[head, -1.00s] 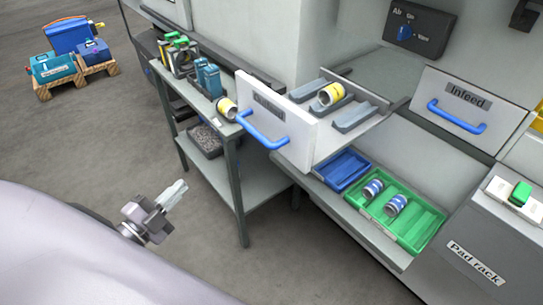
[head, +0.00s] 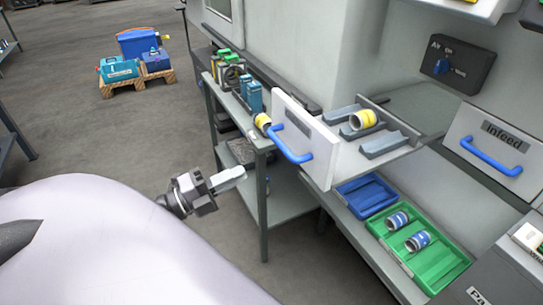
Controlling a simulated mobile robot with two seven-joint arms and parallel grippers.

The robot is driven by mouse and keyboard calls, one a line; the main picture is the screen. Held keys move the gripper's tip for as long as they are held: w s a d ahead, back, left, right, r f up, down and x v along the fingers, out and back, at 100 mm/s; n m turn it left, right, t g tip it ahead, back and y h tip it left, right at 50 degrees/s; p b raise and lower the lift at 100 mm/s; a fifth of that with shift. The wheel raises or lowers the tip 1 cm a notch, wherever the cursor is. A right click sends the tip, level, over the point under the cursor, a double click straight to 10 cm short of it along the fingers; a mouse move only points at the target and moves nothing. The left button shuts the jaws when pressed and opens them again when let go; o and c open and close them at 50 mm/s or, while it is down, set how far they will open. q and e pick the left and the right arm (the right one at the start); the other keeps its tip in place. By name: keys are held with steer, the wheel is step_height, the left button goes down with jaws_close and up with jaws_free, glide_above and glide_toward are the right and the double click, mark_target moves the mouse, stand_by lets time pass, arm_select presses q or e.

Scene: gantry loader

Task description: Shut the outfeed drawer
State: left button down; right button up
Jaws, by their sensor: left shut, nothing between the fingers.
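The outfeed drawer (head: 305,135) stands pulled out from the machine, with a white front panel and a blue bar handle (head: 289,143). Grey cradles (head: 384,145) show inside it, and a yellow-banded can (head: 363,119) lies on one of them. My left gripper (head: 241,173) is shut and empty, left of and below the drawer handle in the picture and apart from it. My right gripper is not in view.
A grey side table (head: 262,142) with bottles and another yellow-banded can (head: 263,123) stands beside the drawer. Below the drawer are a blue tray (head: 366,194) and a green tray (head: 436,266) with blue-banded cans. The infeed drawer (head: 492,150) is at right. Open floor lies at left.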

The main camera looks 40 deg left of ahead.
arm_select(q)
steer(key=p+x, duration=0.1)
steer(key=x, duration=0.8)
steer(key=shift+w+d, duration=0.15)
